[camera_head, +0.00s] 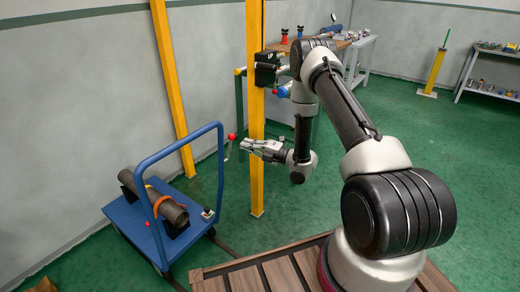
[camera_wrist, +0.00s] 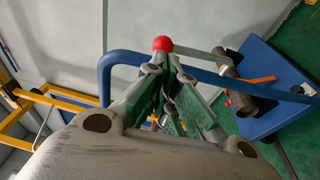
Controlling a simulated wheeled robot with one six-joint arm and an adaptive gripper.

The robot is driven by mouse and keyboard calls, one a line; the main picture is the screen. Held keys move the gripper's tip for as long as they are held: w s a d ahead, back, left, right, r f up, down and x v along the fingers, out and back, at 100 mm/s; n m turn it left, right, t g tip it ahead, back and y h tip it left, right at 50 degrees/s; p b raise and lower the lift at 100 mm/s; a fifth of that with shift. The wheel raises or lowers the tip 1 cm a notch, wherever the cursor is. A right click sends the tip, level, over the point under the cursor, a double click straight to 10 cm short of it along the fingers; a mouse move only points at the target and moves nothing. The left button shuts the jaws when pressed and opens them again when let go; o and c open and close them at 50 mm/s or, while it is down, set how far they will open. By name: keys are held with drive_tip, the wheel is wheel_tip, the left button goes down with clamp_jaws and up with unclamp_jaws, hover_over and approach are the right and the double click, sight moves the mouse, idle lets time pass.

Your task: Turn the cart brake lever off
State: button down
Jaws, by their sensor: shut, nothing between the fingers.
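The blue cart (camera_head: 140,231) stands at the left in the head view, with a tall blue push handle (camera_head: 177,139). The brake lever is a grey bar with a red ball knob (camera_head: 232,137) beside the handle. In the wrist view the red knob (camera_wrist: 162,44) shows just past my fingertips, with the grey bar (camera_wrist: 199,54) running right from it. My gripper (camera_head: 246,145) is level with the knob, just to its right in the head view. Its green-padded fingers (camera_wrist: 169,72) are shut and empty. I cannot tell whether they touch the knob.
A dark pipe (camera_head: 152,199) with an orange strap lies on the cart. A yellow post (camera_head: 256,186) stands close behind my gripper. A workbench (camera_head: 340,44) with vises and a shelf (camera_head: 488,91) stand farther back. Green floor is clear at the right.

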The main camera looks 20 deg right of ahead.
sight(232, 137)
drive_tip(key=shift+x, duration=2)
drive_tip(key=shift+w+a+r+g+h, duration=0.3)
drive_tip(key=shift+w+a+r+h, duration=0.1)
drive_tip(key=shift+w+a+r, duration=0.25)
drive_tip(key=shift+w, duration=0.35)
